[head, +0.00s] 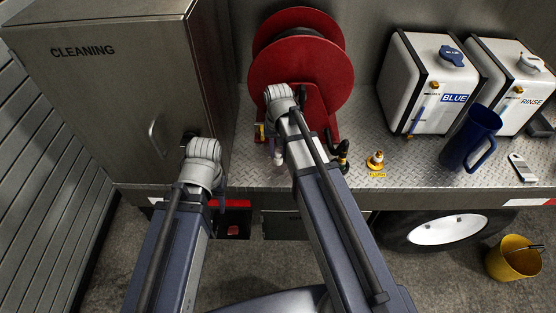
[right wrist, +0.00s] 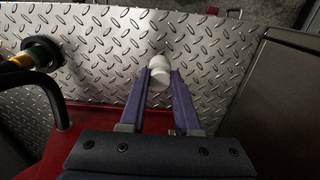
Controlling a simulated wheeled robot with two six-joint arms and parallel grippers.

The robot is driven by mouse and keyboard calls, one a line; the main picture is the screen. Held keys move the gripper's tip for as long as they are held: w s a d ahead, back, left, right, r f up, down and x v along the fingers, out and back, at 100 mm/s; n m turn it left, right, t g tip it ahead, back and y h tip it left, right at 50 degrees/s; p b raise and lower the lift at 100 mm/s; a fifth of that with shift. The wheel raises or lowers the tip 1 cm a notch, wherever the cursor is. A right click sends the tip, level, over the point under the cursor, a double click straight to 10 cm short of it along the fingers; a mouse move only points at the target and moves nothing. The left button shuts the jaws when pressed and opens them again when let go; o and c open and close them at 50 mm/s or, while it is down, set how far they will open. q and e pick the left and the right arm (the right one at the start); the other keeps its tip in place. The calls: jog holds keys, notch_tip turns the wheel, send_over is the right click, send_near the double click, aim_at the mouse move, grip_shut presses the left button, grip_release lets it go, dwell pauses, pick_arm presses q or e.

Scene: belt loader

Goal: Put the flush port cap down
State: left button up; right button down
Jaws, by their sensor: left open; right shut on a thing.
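The flush port cap, a small white rounded piece (right wrist: 158,67), sits between the purple fingertips of my right gripper (right wrist: 160,77) in the right wrist view. The gripper is shut on it, over the diamond-plate deck. A small white piece, likely the same cap, shows in the head view (head: 278,158) below my right wrist, near the deck's front edge. I cannot tell whether it touches the deck. My left gripper (head: 190,138) is in front of the cleaning cabinet, mostly hidden by its own wrist; it is open, and I see nothing held.
The red hose reel (head: 300,70) stands behind my right gripper. The cleaning cabinet (head: 100,95) is at left. A brass fitting (head: 376,160), a blue jug (head: 470,138) and white tanks (head: 420,82) are at right. A yellow bucket (head: 513,258) is on the ground.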

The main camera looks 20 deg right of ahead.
aim_at(278, 152)
notch_tip(278, 152, down, 4)
jog(key=b, duration=0.3)
jog(key=shift+r, duration=0.25)
jog(key=c, duration=0.6)
grip_release()
notch_tip(278, 152, up, 12)
jog(key=p, duration=1.2)
jog(key=s+a+n+h, duration=0.1)
jog(key=s+a+n, duration=0.6)
jog(key=s+a, duration=0.3)
jog(key=s, duration=0.4)
jog(key=shift+a, duration=0.3)
